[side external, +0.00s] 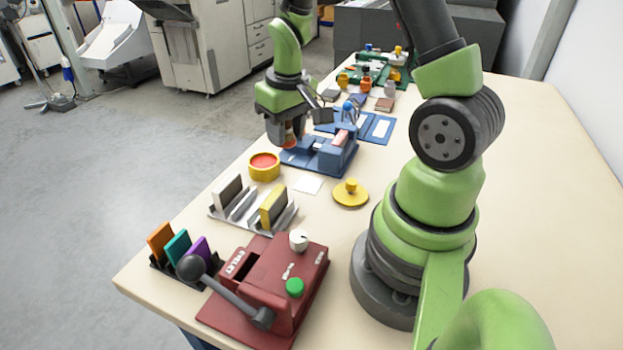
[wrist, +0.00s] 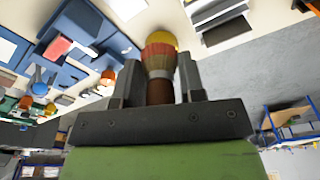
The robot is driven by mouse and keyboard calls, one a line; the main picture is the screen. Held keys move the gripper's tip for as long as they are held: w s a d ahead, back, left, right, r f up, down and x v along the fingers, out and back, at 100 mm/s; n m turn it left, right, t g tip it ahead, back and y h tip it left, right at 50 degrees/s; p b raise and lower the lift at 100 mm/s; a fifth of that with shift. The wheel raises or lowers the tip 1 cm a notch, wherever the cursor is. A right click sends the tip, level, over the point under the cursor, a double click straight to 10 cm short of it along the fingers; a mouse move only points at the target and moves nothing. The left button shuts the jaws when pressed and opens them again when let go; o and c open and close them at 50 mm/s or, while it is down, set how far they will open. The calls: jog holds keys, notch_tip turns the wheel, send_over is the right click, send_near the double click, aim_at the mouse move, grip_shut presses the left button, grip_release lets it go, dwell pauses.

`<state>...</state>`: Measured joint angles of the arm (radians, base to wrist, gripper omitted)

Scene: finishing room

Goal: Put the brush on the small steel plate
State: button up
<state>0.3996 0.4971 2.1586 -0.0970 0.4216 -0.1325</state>
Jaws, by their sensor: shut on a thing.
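My gripper (side external: 287,130) is above the left end of the blue fixture in the side view. In the wrist view my gripper (wrist: 160,85) is shut on the brush (wrist: 160,73), with a finger on each side of its brown handle. The brush has a pale metal collar and reddish bristles pointing away from the gripper. In the side view only a small orange-red part of the brush (side external: 289,142) shows below the fingers. I cannot clearly single out the small steel plate in either view.
The blue fixture (side external: 322,165) is below and right of my gripper. A yellow pot with a red top (side external: 264,170), a white card (side external: 307,184) and a yellow knobbed lid (side external: 350,196) stand nearer. A red lever box (side external: 265,290) is in front. The table's right side is clear.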

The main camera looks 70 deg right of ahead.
jog(key=s+d+f+m, duration=0.2)
jog(key=d+f, duration=0.1)
jog(key=d, duration=0.1)
send_over(308, 183)
jog(key=f, duration=0.4)
jog(key=shift+s+a, duration=0.15)
jog(key=shift+s, duration=0.05)
jog(key=shift+f, duration=2.6)
jog(key=shift+f, duration=0.1)
jog(key=o, duration=0.6)
jog(key=shift+o, duration=0.2)
